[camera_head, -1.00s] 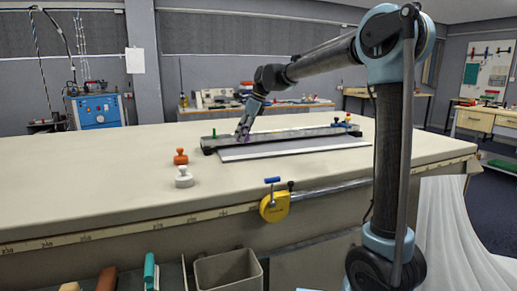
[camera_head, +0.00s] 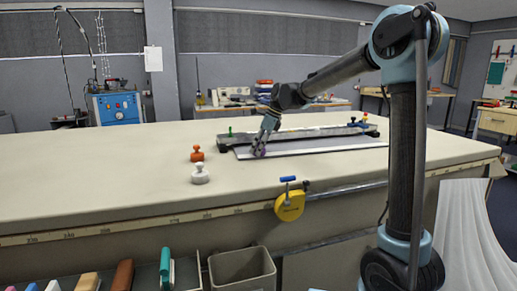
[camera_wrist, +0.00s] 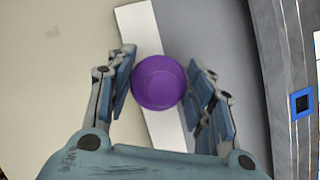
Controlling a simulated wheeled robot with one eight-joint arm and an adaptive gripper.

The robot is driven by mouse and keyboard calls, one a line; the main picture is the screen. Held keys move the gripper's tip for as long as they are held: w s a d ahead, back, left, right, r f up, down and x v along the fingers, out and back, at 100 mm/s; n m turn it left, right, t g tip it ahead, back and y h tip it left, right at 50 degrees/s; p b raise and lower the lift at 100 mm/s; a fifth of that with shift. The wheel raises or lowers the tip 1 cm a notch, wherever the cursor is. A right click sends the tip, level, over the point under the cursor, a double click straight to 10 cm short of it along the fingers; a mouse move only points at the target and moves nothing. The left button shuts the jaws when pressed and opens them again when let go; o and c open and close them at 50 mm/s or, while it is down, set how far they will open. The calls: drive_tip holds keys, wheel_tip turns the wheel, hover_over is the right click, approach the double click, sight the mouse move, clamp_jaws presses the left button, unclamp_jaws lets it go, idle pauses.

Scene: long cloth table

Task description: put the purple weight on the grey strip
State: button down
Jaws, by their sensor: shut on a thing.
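My gripper (camera_head: 261,151) is shut on the purple weight (camera_wrist: 159,82), with a finger on either side of it in the wrist view (camera_wrist: 162,88). The weight looks round from above, with a raised rim. In the wrist view it overlaps a narrow white strip (camera_wrist: 138,28). A plain grey strip (camera_wrist: 217,45) lies just right of the white one. In the head view the grey strip (camera_head: 315,145) runs between the white strip (camera_head: 335,150) and a dark rail (camera_head: 226,141). The fingers partly hide the weight there. I cannot tell whether the weight touches the surface.
An orange weight (camera_head: 197,154) and a white weight (camera_head: 200,175) stand on the table (camera_head: 110,180) left of my gripper. A yellow tape measure (camera_head: 290,206) hangs at the front edge. Small knobs (camera_head: 353,122) sit at the rail's far end. The table's left part is clear.

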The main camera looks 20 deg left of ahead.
drive_tip(key=c, duration=0.8)
unclamp_jaws()
drive_tip(key=shift+o, duration=0.2)
drive_tip(key=v, duration=1.2)
drive_tip(key=s+d+f+n, duration=0.2)
drive_tip(key=s+d, duration=0.2)
drive_tip(key=d, duration=0.4)
drive_tip(key=s+d+f+n+t+h, duration=0.1)
drive_tip(key=s+d+f+n, duration=0.2)
drive_tip(key=d, duration=0.5)
drive_tip(key=s+d+f+n+h, duration=0.1)
drive_tip(key=s+d+f+n, duration=0.2)
drive_tip(key=d, duration=0.6)
drive_tip(key=shift+s+d+f+t, duration=0.15)
drive_tip(key=shift+s+t, duration=0.25)
drive_tip(key=shift+s, duration=0.85)
drive_tip(key=s+d+f+n+h, duration=0.2)
drive_tip(key=s+d+f+n, duration=0.7)
drive_tip(key=s+d+f, duration=0.6)
drive_tip(key=s+f, duration=0.3)
drive_tip(key=f, duration=0.1)
drive_tip(key=shift+s+d+f+n+t+h, duration=0.25)
drive_tip(key=shift+s+f+n+t+h, duration=0.05)
drive_tip(key=shift+n+h, duration=0.1)
